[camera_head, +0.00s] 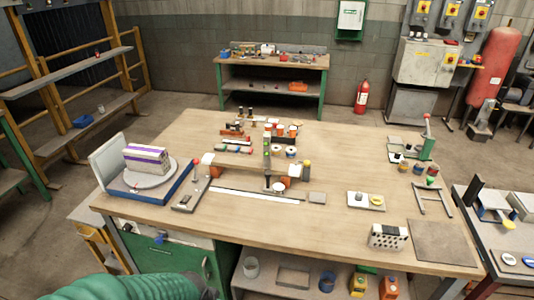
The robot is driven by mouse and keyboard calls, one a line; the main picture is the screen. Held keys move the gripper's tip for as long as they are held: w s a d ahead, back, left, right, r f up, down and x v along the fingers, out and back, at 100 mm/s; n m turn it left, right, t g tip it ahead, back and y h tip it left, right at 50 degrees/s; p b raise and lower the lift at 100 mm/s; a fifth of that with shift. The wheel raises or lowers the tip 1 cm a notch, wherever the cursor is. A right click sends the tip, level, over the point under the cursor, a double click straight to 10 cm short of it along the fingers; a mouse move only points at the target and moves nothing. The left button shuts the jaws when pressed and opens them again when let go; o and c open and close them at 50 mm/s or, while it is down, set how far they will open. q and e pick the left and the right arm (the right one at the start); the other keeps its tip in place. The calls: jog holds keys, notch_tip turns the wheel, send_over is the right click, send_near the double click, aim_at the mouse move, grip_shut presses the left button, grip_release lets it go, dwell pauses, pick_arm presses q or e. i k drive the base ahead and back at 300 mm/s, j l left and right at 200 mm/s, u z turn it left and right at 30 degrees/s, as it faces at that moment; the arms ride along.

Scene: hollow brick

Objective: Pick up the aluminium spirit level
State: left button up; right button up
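A long, thin, pale metal bar (255,196) lies flat on the wooden workbench (330,221), near its front middle. Either could be the aluminium spirit level; no vial is clear enough to tell. Neither gripper is in view.
A low beam on orange supports (245,168) stands behind the pale bar. A perforated block (388,237) and a grey plate (443,242) are at right. The bench's front middle is clear.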

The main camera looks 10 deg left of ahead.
aim_at(266, 141)
jog(key=i+j+u, duration=0.1)
jog(key=u, duration=0.3)
jog(key=i+u, duration=0.45)
jog(key=u, duration=0.3)
